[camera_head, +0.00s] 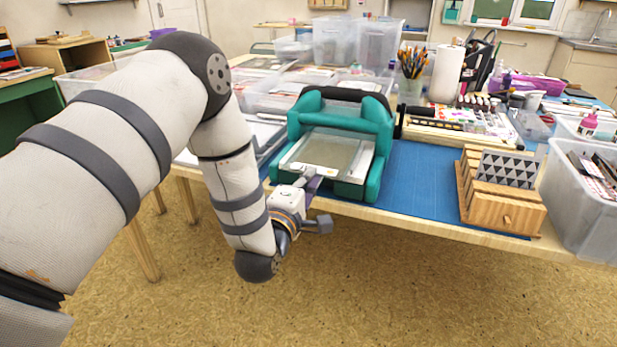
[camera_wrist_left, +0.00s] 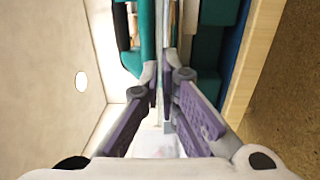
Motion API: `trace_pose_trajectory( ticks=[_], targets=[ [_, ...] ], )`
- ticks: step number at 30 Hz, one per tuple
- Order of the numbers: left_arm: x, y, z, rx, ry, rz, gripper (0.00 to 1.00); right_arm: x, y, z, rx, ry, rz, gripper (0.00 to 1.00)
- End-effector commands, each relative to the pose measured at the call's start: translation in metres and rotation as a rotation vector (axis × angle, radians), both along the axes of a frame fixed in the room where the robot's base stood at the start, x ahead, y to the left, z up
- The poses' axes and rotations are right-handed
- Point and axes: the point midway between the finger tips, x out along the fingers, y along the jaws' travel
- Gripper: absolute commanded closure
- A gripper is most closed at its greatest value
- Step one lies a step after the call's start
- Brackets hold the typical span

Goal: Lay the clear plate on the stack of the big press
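The clear plate (camera_head: 338,149) is a see-through sheet inside the teal big press (camera_head: 381,150), lying about level above the pale stack (camera_head: 345,176) on the press bed. I cannot tell whether it touches the stack. My left gripper (camera_head: 314,183) is at the front edge of the press. In the left wrist view its purple-padded fingers (camera_wrist_left: 163,80) close on the plate's thin edge, seen nearly edge-on, with teal press parts on both sides. My right gripper is in neither view.
A blue mat (camera_head: 425,180) lies right of the press, mostly clear. A wooden box with a patterned block (camera_head: 505,168) and a clear bin (camera_head: 580,205) stand further right. Clear bins and a brush jar (camera_head: 410,88) stand behind. The table's front edge (camera_head: 420,221) runs near my gripper.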

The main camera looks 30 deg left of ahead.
Motion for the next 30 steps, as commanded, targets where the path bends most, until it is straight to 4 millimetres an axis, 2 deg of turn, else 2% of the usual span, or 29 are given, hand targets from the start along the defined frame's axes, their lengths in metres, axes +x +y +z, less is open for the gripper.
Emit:
trace_pose_trajectory(
  ticks=[30],
  targets=[
    [0.0002,-0.0002,-0.0081,-0.001,-0.001,0.0,1.0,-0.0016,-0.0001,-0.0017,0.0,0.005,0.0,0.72]
  ],
)
